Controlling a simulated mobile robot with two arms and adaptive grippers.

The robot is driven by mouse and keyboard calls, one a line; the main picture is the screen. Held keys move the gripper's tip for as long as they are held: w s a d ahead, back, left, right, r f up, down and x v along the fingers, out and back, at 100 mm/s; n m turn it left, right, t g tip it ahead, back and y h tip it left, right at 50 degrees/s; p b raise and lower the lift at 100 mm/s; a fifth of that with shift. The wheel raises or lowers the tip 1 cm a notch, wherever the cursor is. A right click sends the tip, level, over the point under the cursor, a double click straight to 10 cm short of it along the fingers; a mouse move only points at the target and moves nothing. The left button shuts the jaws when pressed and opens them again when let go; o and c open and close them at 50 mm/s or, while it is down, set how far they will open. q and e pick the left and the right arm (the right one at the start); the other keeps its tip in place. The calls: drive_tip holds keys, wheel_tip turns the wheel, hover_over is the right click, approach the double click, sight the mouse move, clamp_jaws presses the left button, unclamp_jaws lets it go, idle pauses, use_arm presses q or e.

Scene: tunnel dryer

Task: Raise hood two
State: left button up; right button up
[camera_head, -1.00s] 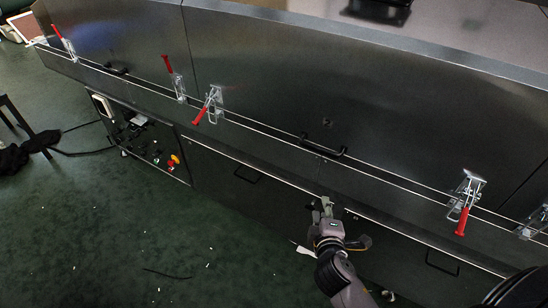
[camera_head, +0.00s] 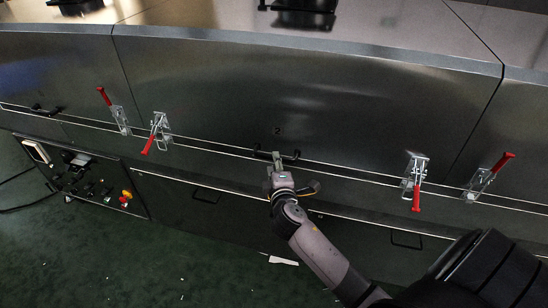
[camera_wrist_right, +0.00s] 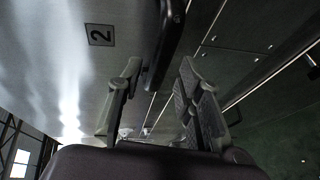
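Hood two (camera_head: 330,95) is the wide dark metal cover in the middle, marked with a "2" plate that also shows in the right wrist view (camera_wrist_right: 100,35). It looks lowered, its lower edge along the rail. Its black bar handle (camera_head: 291,157) is at the lower middle. My right gripper (camera_head: 276,160) is at this handle. In the right wrist view its fingers (camera_wrist_right: 158,88) are apart, with the handle (camera_wrist_right: 168,40) at or just beyond the fingertips; I cannot tell whether they touch. The red latch levers of hood two (camera_head: 154,135) (camera_head: 416,190) point down. My left gripper is not in view.
Neighbouring hoods (camera_head: 55,75) (camera_head: 515,125) stand on both sides. Their near latches (camera_head: 112,105) (camera_head: 490,178) have red levers pointing up. A control panel (camera_head: 85,180) with a red-yellow button is at the lower left. Green floor lies in front, with a white scrap (camera_head: 283,261).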

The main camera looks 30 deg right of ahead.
drive_tip(key=shift+x, duration=2.1)
drive_tip(key=shift+c, duration=0.3)
drive_tip(key=shift+a, duration=0.1)
clamp_jaws()
